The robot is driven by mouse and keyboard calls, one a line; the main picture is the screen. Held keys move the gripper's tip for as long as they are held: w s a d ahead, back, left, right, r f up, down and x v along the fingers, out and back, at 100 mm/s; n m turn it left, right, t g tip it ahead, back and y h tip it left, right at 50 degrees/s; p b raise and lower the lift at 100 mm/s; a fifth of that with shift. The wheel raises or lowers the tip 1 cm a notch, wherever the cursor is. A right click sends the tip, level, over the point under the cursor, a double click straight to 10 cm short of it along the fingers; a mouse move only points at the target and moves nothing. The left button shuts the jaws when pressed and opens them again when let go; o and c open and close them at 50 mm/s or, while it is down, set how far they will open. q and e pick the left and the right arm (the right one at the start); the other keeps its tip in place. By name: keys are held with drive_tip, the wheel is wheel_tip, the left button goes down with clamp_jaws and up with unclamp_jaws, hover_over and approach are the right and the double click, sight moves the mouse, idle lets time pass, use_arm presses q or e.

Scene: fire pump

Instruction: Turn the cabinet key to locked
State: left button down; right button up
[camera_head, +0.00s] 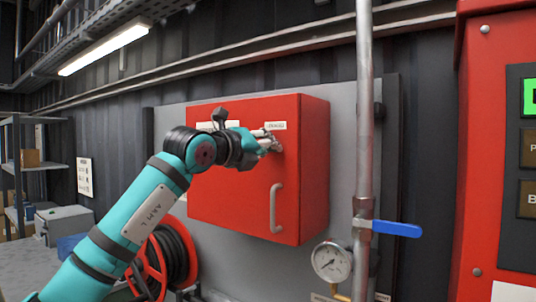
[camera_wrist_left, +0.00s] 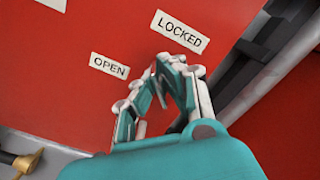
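The red cabinet (camera_head: 235,185) hangs on a grey panel in the head view. Its face also fills much of the left wrist view (camera_wrist_left: 60,85). My left gripper (camera_head: 272,143) is at the upper right of the cabinet front. In the left wrist view its fingertips (camera_wrist_left: 163,68) are close together at the cabinet face, just below the LOCKED label (camera_wrist_left: 180,32) and right of the OPEN label (camera_wrist_left: 109,66). The fingers hide the key, which seems to be between their tips; its angle cannot be seen. My right gripper is not in view.
A vertical pipe (camera_head: 364,100) with a blue valve lever (camera_head: 397,229) stands right of the cabinet. The cabinet handle (camera_head: 274,208) sticks out below the gripper. A gauge (camera_head: 331,261) and a red hose reel (camera_head: 160,262) are lower down. A red control panel (camera_head: 480,150) is far right.

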use_arm(q)
drive_tip(key=m+b, duration=0.1)
drive_tip(key=m, duration=0.3)
drive_tip(key=shift+f, duration=0.1)
drive_tip(key=shift+m, duration=2.2)
drive_tip(key=c, duration=1.5)
unclamp_jaws()
drive_tip(key=v, duration=1.2)
